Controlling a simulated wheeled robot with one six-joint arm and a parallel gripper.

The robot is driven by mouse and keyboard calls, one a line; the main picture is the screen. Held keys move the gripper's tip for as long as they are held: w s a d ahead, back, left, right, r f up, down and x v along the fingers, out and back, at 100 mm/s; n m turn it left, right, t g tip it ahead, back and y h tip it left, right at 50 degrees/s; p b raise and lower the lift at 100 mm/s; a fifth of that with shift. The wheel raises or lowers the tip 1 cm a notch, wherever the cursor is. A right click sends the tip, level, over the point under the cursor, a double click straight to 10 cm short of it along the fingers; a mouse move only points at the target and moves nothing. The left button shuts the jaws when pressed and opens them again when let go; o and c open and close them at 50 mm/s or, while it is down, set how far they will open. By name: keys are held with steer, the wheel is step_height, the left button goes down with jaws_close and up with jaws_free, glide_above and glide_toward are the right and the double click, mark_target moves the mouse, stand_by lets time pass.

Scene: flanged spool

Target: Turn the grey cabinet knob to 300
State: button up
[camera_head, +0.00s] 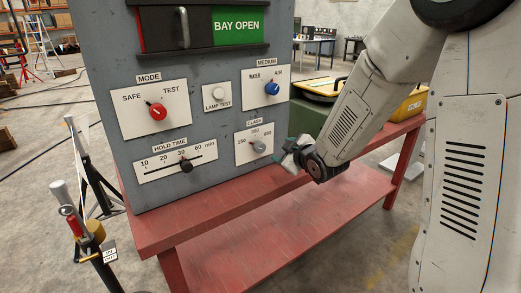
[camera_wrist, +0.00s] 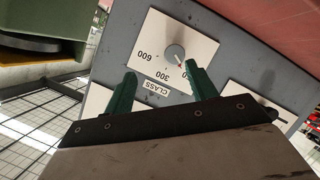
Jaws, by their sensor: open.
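The grey knob (camera_head: 259,146) sits on the white CLASS plate (camera_head: 245,155) at the lower right of the grey cabinet front. The plate is marked 150, 300 and 600. In the wrist view the knob (camera_wrist: 174,51) appears upside down, and its small red mark seems to point toward the 150 side, partly hidden by a finger. My gripper (camera_head: 288,151) is just right of the knob in the head view. In the wrist view its green fingers (camera_wrist: 160,72) are apart and empty, with the knob beyond their tips, apparently not touching.
The cabinet (camera_head: 215,140) also carries a red MODE knob (camera_head: 158,112), a white lamp button (camera_head: 218,93), a blue MEDIUM knob (camera_head: 272,88) and a black HOLD TIME slider (camera_head: 187,166). It stands on a red bench (camera_head: 190,224). A yellow case (camera_head: 411,104) is behind my arm.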

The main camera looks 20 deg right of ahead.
mark_target(262, 149)
steer(key=w+a+f+n+t+y, duration=0.1)
steer(key=w, duration=0.2)
steer(key=w+a+f+n+t+y, duration=0.1)
steer(key=w+a, duration=0.1)
steer(key=w, duration=0.1)
steer(key=w+a+f+n+t+y, duration=0.1)
steer(key=w+f, duration=0.1)
steer(key=w, duration=0.1)
steer(key=shift+w+a+y, duration=0.25)
steer(key=shift+w+y, duration=0.05)
steer(key=c, duration=1)
